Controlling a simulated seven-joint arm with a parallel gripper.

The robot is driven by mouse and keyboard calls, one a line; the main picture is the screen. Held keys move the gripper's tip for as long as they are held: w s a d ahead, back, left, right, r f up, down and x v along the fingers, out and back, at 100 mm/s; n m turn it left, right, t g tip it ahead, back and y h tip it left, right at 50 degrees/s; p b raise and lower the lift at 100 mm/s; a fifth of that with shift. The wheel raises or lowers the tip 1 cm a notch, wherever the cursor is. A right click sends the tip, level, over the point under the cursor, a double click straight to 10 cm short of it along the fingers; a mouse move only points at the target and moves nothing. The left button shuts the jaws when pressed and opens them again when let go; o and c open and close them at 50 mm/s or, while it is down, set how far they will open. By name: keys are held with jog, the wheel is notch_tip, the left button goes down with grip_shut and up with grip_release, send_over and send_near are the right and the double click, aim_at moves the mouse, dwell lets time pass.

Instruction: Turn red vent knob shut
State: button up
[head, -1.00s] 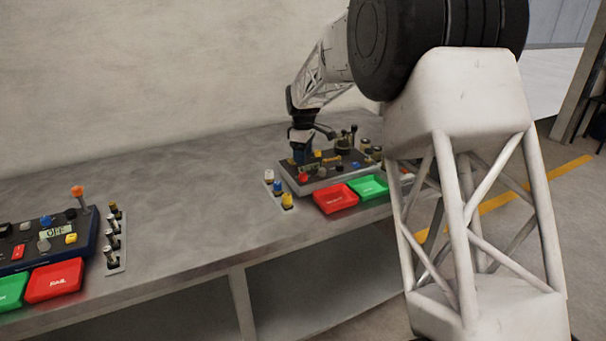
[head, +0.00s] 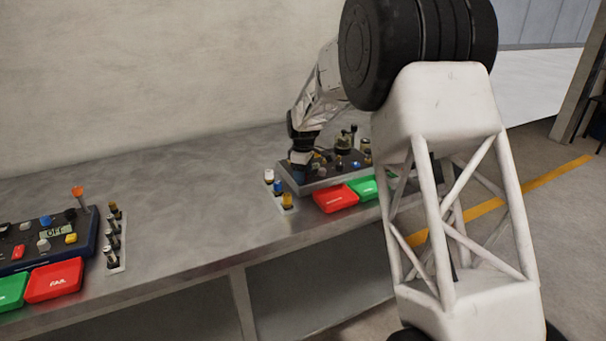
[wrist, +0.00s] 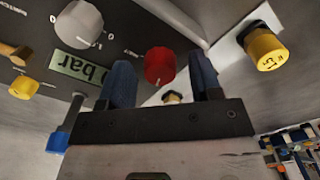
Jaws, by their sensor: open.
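The red vent knob (wrist: 159,66) shows in the wrist view on a dark panel (wrist: 120,20), near the panel's edge. My gripper (wrist: 161,72) is open, with one blue finger on each side of the knob in that view. Whether the fingers touch it or still hover above it, I cannot tell. In the head view my gripper (head: 300,168) is low over the left end of the right-hand panel (head: 330,178), and the red knob is hidden there.
A grey knob (wrist: 79,24) and a yellow knob (wrist: 23,87) sit left of the red knob. A yellow-capped part (wrist: 266,48) stands on a side plate at right. The bench middle (head: 180,180) is clear.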

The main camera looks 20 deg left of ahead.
jog(key=shift+f, duration=0.1)
jog(key=c, duration=0.9)
jog(key=shift+c, duration=0.2)
jog(key=shift+m, duration=0.3)
jog(key=m, duration=0.8)
jog(key=shift+m, duration=0.4)
jog(key=m, duration=0.8)
jog(key=shift+m, duration=0.3)
